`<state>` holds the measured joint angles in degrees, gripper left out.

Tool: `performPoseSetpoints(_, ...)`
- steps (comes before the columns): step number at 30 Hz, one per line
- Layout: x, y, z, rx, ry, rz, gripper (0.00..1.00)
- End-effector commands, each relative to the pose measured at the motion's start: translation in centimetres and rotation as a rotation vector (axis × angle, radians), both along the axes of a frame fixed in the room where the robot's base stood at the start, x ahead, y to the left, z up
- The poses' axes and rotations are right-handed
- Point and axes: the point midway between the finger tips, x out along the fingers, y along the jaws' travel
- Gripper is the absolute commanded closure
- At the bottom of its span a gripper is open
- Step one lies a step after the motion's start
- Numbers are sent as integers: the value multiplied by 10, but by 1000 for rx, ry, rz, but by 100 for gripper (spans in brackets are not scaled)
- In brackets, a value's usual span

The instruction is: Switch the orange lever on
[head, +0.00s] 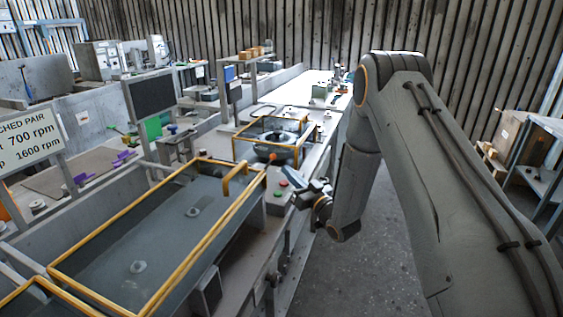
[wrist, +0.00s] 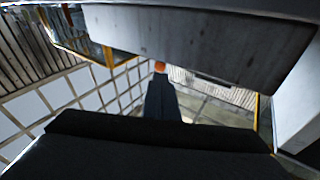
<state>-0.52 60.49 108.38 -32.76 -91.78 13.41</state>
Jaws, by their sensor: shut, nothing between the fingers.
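A small orange knob (wrist: 160,66), which looks like the end of the orange lever, shows in the wrist view just beyond the tips of my gripper (wrist: 160,79). I cannot tell if they touch. The lever's shaft and its position are hidden. In the head view a small orange-red spot (head: 272,157) sits by the yellow frame's corner; I cannot tell if it is the lever. My gripper (head: 300,200) is shut and empty there, beside a grey control box (head: 276,203) with a green and a red button at the bench's front edge.
A yellow-railed tray (head: 120,250) fills the bench to the left. A yellow-framed round housing (head: 275,145) stands behind my gripper. A grey slab (wrist: 200,40) spans the top of the wrist view, close by. The floor (head: 335,270) right of the bench is clear.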

Motion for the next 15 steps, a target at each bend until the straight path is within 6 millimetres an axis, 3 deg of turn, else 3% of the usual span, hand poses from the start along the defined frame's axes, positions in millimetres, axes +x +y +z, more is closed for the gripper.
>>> performPoseSetpoints(6, 27, 20, 8, 0, 0, 2, 100)
performPoseSetpoints(15, 42, 28, 10, 0, 0, -1, 100)
